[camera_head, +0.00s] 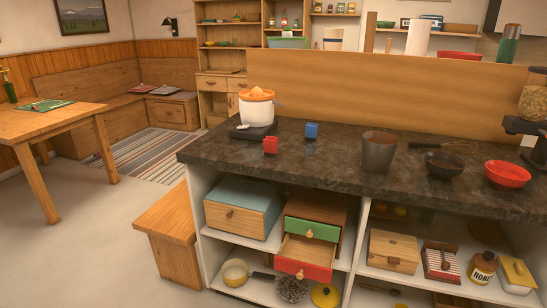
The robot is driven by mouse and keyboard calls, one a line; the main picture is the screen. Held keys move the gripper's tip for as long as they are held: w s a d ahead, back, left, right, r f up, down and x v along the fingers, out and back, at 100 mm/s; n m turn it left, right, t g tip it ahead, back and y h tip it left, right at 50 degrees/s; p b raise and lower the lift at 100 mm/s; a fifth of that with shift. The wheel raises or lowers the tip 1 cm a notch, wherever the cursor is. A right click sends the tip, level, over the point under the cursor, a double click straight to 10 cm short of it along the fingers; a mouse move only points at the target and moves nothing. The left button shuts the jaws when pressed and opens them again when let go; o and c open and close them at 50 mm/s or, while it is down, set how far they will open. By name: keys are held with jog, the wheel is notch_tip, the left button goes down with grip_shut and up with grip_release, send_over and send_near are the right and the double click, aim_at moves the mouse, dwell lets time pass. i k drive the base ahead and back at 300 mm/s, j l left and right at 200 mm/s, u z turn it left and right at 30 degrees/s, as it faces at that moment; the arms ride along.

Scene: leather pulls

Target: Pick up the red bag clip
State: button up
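A small red clip (270,146) stands on the dark stone countertop (325,164), near its front left edge. It looks like the red bag clip, though it is small in the picture. A similar blue clip (312,130) stands a little behind it and to its right. The two clips are apart, and nothing touches the red one. My gripper is not in view.
A white pot (258,110) on a dark base stands behind and left of the red clip. A metal cup (379,152), a black bowl (444,165) and a red bowl (507,174) stand to the right. Below, a red-fronted drawer (303,268) sticks out.

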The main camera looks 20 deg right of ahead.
aim_at(276, 138)
jog(key=i+l+z, duration=0.15)
jog(key=i+l, duration=0.15)
jog(key=i+l+z, duration=0.1)
jog(key=i+l, duration=0.15)
jog(key=i, duration=0.25)
jog(key=i+l+z, duration=0.15)
jog(key=i, duration=0.3)
jog(key=l, duration=0.1)
